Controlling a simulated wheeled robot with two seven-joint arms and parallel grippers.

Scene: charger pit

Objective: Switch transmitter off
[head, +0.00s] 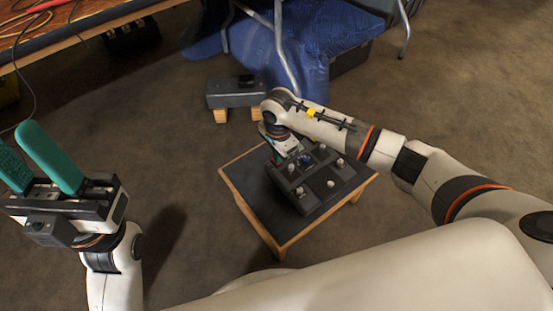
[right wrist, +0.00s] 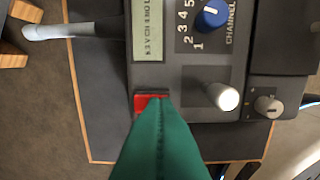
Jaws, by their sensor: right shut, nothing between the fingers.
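The transmitter (head: 318,197) is a dark grey box with white sticks and knobs, lying on a small low table. In the right wrist view its face (right wrist: 190,73) shows a display (right wrist: 148,30), a blue channel knob (right wrist: 211,15), a white stick (right wrist: 222,96) and a red switch (right wrist: 141,101). My right gripper (right wrist: 157,104) is shut and empty, its green fingertips right at the red switch and partly covering it. I cannot tell whether they touch it or which way it is set. My left gripper (head: 22,136) is open and empty at the far left, away from the table.
The low table (head: 242,177) has a black top and wooden edges. A grey box (head: 235,93) on wooden blocks stands behind it. A blue covered thing (head: 310,45) with metal legs is at the back, and a workbench (head: 60,35) at upper left. Carpet is clear around the table.

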